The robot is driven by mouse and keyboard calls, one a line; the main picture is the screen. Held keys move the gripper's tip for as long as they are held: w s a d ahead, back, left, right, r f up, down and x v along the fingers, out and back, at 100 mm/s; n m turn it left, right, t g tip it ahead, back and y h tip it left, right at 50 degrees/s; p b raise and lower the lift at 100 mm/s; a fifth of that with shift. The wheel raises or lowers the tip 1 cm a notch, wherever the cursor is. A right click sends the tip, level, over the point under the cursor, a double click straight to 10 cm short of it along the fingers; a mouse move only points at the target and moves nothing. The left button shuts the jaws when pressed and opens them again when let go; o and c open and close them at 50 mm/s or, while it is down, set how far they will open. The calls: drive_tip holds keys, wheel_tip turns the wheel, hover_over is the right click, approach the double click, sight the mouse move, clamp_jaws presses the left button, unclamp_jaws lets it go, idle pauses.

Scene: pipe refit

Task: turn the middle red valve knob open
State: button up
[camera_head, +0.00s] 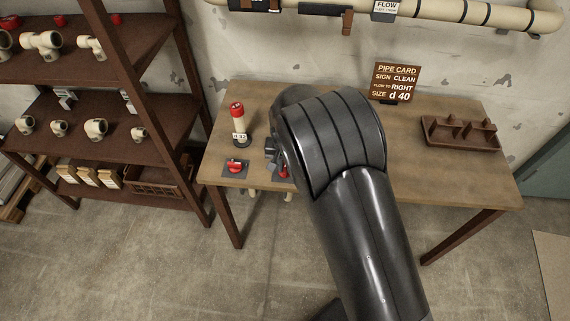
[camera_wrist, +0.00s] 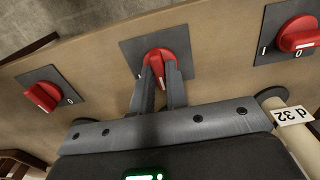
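The middle red valve knob (camera_wrist: 158,57) sits on a dark square plate (camera_wrist: 128,50) in the centre of the wrist view. My gripper (camera_wrist: 160,76) has its two fingers close together, one on each side of the knob's raised grip, and looks shut on it. The fingers hide part of the knob and any mark beneath them. In the head view, a bit of a red knob (camera_head: 284,172) shows beside my gripper (camera_head: 273,155); my dark arm hides the rest.
Other red knobs are at left (camera_wrist: 42,95) and right (camera_wrist: 298,36) in the wrist view. A red-topped pipe piece (camera_head: 239,125) labelled d 32 stands near the left knob (camera_head: 236,167). A pipe card (camera_head: 396,80) and brown rack (camera_head: 460,133) stand on the table (camera_head: 415,170).

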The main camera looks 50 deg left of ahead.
clamp_jaws()
drive_tip(key=shift+m, duration=0.4)
drive_tip(key=m, duration=1.3)
drive_tip(key=shift+m, duration=2)
